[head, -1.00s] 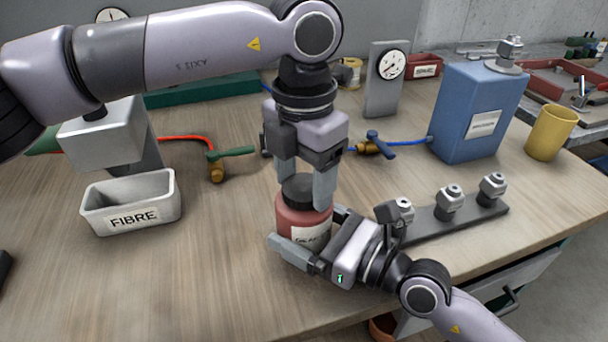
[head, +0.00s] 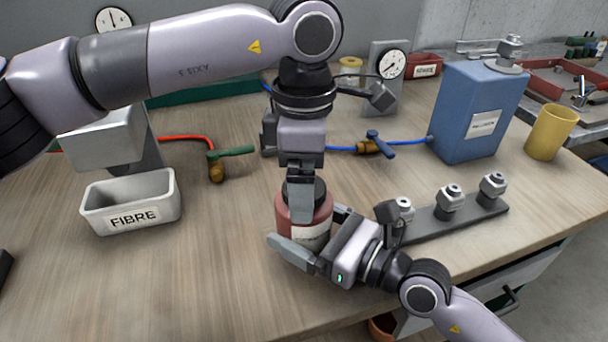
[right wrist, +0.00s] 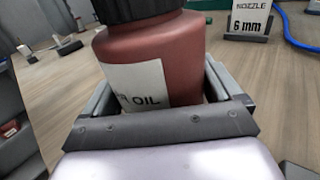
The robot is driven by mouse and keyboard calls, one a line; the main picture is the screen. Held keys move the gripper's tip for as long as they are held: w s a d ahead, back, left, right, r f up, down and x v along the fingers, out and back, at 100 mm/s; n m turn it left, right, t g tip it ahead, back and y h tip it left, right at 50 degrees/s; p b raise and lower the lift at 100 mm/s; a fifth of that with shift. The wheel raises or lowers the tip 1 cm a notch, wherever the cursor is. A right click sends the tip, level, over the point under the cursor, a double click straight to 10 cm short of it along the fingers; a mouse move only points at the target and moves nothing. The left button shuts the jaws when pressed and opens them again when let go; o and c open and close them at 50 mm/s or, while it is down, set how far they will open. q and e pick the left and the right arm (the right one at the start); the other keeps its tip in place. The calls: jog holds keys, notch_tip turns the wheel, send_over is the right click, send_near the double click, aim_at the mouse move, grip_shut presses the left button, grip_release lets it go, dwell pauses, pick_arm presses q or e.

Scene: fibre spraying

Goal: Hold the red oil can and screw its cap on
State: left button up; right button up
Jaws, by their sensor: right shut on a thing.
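The red oil can (head: 322,210) stands upright near the table's front edge, its white label facing forward. It fills the middle of the right wrist view (right wrist: 190,60), where the label ends in "OIL". A black cap (head: 320,189) sits on the can's top; its lower part shows in the right wrist view (right wrist: 140,8). My right gripper (head: 305,230) is shut on the can's body, one finger on either side. My left gripper (head: 301,205) points straight down over the cap. Its near finger covers the cap's front, and its far finger is hidden, so its grip cannot be told.
A white FIBRE tray (head: 130,215) stands at left. A valve with a green handle (head: 232,153) and one with a blue handle (head: 378,145) lie behind the can. A nozzle rack (head: 430,220), a blue canister (head: 475,100) and a yellow cup (head: 551,132) are at right.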

aim_at(327, 238)
pick_arm(q)
jog(key=shift+r, duration=0.1)
notch_tip(327, 238, up, 12)
dwell(0.5)
pick_arm(e)
jog(key=o, duration=1.7)
jog(key=shift+o, duration=0.2)
jog(key=shift+b+v, duration=0.55)
jog(key=shift+v, duration=2.35)
pick_arm(q)
jog(key=shift+f, duration=0.75)
pick_arm(e)
jog(key=shift+s+d, duration=0.4)
jog(key=shift+d, duration=0.2)
